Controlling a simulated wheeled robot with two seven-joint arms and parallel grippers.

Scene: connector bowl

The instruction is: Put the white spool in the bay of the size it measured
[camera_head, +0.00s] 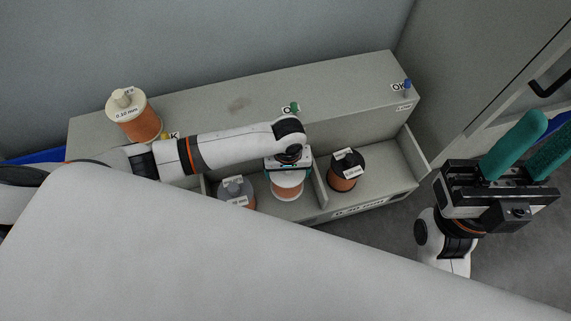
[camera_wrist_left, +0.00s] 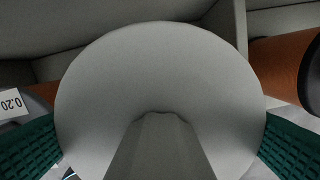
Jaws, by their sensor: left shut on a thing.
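The white spool (camera_head: 287,190) with copper-coloured wire is in my left gripper (camera_head: 288,163), above or in the middle bay of the grey rack (camera_head: 250,100). I cannot tell whether it touches the bay floor. In the left wrist view its round white top (camera_wrist_left: 160,65) and grey knob (camera_wrist_left: 160,145) lie between the teal fingers. The grey spool (camera_head: 236,187) stands just left of it, apparently in the same bay. A divider (camera_head: 319,180) separates it from the black spool (camera_head: 345,170) on the right. My right gripper (camera_head: 520,155) is empty, its teal fingers apart.
A cream spool (camera_head: 128,113) labelled 0.10 mm stands on the rack's top at the left. A green knob (camera_head: 295,106) and a blue knob (camera_head: 407,84) sit by OK tags. A cabinet handle (camera_head: 548,84) is far right.

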